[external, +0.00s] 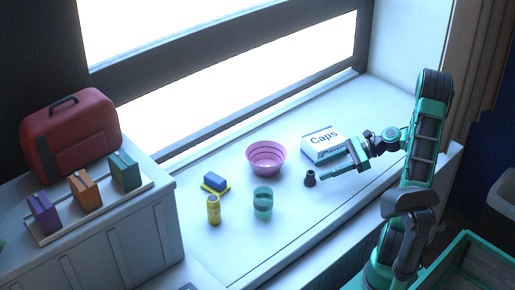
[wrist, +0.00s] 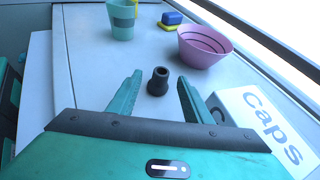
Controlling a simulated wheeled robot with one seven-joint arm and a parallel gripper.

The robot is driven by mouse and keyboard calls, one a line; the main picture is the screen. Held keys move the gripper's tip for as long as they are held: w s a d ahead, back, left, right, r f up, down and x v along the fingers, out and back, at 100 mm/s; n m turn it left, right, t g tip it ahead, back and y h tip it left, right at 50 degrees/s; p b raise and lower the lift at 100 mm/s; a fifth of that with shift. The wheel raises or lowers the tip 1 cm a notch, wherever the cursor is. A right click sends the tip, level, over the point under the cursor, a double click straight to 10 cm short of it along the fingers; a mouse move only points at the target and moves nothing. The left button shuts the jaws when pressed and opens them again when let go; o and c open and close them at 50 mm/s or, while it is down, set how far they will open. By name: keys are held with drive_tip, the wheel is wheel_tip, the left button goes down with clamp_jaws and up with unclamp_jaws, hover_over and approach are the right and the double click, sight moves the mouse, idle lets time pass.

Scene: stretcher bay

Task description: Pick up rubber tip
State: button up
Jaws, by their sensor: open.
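The rubber tip (external: 310,178) is a small dark piece with a wide base and a narrower top, standing upright on the white surface. In the wrist view the rubber tip (wrist: 158,81) lies ahead, between the lines of the two fingers and slightly beyond their tips. My gripper (external: 338,167) reaches in from the right with its green fingers close to the tip. In the wrist view my gripper (wrist: 157,78) is open, with nothing between its fingers. I cannot tell its exact height above the surface.
A Caps box (external: 322,143) is close beside my gripper. A pink bowl (external: 266,158), green cup (external: 263,203), yellow can (external: 214,210) and blue block (external: 214,181) on a yellow piece stand to the left. The window wall (external: 240,117) runs behind.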

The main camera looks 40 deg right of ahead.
sight(300, 184)
drive_tip(key=x, duration=1)
drive_tip(key=shift+d+f, duration=0.1)
drive_tip(key=shift+d, duration=0.05)
drive_tip(key=c, duration=1.1)
